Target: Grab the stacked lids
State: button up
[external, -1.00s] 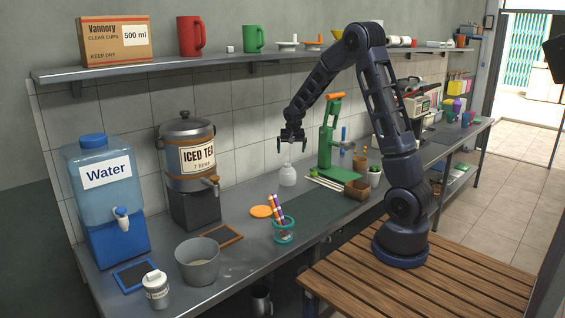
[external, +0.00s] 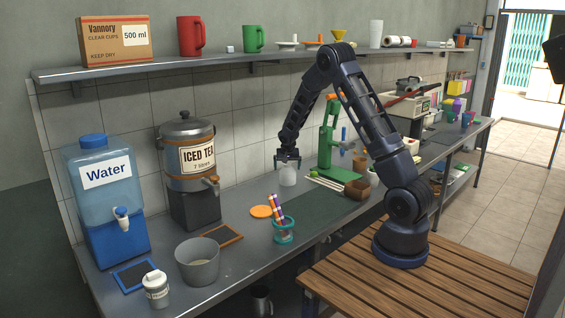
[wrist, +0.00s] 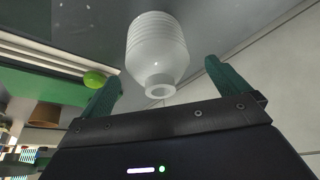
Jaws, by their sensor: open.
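The stacked lids (external: 287,178) are a small whitish ribbed stack standing upright on the grey counter, left of the green press. In the wrist view the stack (wrist: 155,45) has a narrow neck with a round opening turned towards the camera. My gripper (external: 287,164) points down right over the top of the stack. In the wrist view my gripper's two green fingers (wrist: 160,76) are apart, one on each side of the narrow neck. Gaps show between the fingers and the lids, with no clear contact.
An orange disc (external: 261,211) and a teal-rimmed cup of straws (external: 284,230) are in front. The tiled wall is close behind.

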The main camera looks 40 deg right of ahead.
jog(key=shift+d+x, duration=0.15)
jog(key=shift+x, duration=1.15)
jog(key=shift+d+x, duration=0.15)
jog(key=shift+x, duration=1.1)
jog(key=shift+r, duration=0.1)
jog(key=c, duration=0.9)
jog(key=shift+r, duration=0.1)
